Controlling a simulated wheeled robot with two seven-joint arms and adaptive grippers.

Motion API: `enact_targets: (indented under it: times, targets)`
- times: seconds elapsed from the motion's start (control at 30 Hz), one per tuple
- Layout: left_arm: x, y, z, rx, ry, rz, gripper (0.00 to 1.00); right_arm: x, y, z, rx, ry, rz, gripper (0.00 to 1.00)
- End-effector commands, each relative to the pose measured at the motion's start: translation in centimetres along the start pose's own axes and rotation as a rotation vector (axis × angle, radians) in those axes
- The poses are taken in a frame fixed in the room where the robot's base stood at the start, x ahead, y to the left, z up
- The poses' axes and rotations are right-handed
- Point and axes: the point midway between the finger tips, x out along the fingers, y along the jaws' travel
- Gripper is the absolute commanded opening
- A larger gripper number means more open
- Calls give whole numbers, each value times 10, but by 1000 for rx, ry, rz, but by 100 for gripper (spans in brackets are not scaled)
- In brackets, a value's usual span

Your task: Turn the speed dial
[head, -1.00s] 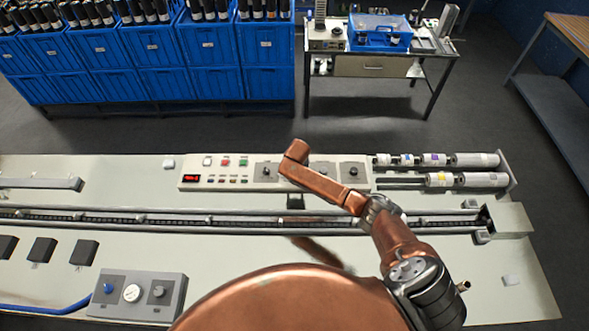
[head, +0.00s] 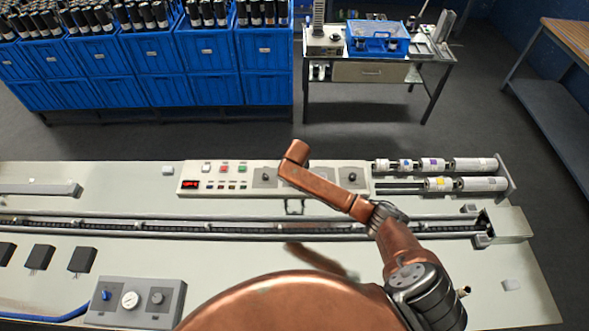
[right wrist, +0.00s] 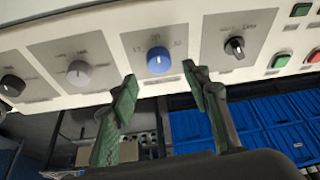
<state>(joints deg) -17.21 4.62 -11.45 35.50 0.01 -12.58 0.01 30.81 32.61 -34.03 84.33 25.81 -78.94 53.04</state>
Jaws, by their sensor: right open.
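A control panel (head: 218,178) stands along the back of the machine. In the right wrist view it carries a row of knobs: a black pointer knob (right wrist: 235,47), a blue dial (right wrist: 158,60), a grey dial (right wrist: 78,72) and a black dial (right wrist: 12,86). Their small labels are too blurred to tell which one is for speed. My right gripper (right wrist: 160,76) is open and empty, its green-padded fingers to either side of the blue dial in the picture, apart from it. My left gripper is out of view.
Red, green and white buttons (head: 225,169) and a red display (head: 190,184) fill the panel's left part. A conveyor channel (head: 130,228) runs in front of it. Rollers (head: 470,164) lie at right. A smaller dial box (head: 135,301) sits front left.

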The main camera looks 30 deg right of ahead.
Motion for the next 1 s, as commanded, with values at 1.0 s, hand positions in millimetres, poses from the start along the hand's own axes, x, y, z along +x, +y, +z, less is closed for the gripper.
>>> enact_targets:
  times: [1.0]
  targets:
    - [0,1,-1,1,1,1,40,-66,0,1,0,-1,0,43]
